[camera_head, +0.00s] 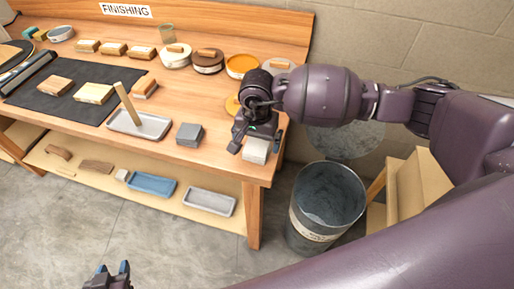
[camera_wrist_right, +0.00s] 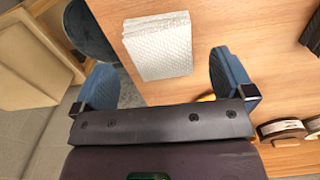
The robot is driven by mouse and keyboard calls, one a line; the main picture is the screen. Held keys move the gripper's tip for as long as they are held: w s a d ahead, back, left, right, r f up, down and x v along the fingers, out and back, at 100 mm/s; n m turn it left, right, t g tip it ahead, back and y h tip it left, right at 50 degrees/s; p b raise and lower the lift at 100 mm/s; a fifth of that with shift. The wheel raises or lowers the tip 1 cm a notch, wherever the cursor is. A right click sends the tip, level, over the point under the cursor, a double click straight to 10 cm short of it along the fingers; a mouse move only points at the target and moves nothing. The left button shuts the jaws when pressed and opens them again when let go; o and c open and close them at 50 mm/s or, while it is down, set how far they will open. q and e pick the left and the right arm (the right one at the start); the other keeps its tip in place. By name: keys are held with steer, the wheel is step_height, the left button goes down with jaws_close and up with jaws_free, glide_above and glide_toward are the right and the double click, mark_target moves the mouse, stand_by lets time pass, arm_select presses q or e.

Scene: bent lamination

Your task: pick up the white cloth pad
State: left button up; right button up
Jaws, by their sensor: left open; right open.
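The white cloth pad (camera_head: 256,149) is a small pale textured stack at the right front corner of the wooden bench (camera_head: 215,165). It also shows in the right wrist view as a white quilted block (camera_wrist_right: 158,45), just beyond the fingertips and lined up with the gap between them. My right gripper (camera_head: 257,138) is open and empty, pointing down at the pad, with one finger to each side in the head view. It also shows in the right wrist view (camera_wrist_right: 166,78). My left gripper (camera_head: 112,272) is open at the bottom edge, away from the bench.
A grey block (camera_head: 189,134) and a grey tray (camera_head: 140,125) with a wooden stick lie left of the pad. Several round tins (camera_head: 208,61) line the bench's back. A metal bin (camera_head: 326,200) stands right of the bench. Trays (camera_head: 209,202) sit on the lower shelf.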

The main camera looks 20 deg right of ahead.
mark_target(257, 147)
steer(key=shift+f, duration=1.4)
arm_select(q)
steer(key=shift+w+r, duration=0.15)
steer(key=shift+r, duration=0.15)
arm_select(e)
steer(key=c, duration=1)
arm_select(q)
steer(key=shift+w, duration=0.15)
arm_select(e)
steer(key=shift+o, duration=0.2)
arm_select(q)
steer(key=shift+f+b, duration=0.7)
steer(key=shift+f, duration=0.1)
arm_select(e)
step_height(257, 147, up, 20)
